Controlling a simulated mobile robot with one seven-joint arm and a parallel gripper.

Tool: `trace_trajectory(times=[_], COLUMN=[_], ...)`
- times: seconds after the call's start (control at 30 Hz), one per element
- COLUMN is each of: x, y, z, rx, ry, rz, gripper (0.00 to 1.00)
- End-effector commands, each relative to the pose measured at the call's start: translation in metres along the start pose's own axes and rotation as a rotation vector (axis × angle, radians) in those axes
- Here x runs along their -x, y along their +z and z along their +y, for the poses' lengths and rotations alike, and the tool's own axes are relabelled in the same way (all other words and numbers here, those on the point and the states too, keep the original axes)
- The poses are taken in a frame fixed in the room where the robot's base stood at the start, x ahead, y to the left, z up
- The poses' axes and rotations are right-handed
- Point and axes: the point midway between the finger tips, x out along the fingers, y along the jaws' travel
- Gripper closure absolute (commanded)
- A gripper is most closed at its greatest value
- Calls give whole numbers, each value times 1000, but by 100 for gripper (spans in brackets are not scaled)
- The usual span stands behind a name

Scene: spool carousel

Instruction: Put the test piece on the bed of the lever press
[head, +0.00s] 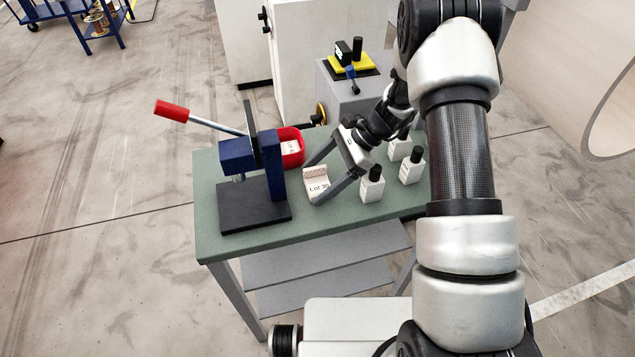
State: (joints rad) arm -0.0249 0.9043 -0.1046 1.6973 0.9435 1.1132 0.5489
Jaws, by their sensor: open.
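The lever press (253,155) stands at the left of the green table, with a blue frame and a red-tipped lever reaching up left. Its flat black base (255,212) looks bare in the part I see. My gripper (310,184) is open at the table's middle, just right of the press, its fingers pointing left and down. A small pale piece with a pinkish top and "Lot" lettering (317,186) lies between or just beneath the fingers; I cannot tell whether they touch it. No other thing is clearly the test piece.
Several white bottles with black caps, one in front (372,186), stand right of my gripper. The table's front strip is clear.

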Motion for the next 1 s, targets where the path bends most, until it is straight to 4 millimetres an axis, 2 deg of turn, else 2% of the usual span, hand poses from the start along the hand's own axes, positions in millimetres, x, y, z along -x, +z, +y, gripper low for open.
trace_trajectory(times=[0.13,0.4,0.47,0.73,1.0], x=[0,1,1,8,45], y=[0,0,0,7,44], z=[0,0,0,-1,-1], rx=[0,0,0,2,4], ry=[-1,-1,-1,-3,-4], rz=[0,0,0,0,0], gripper=[21,65,69,69,69])
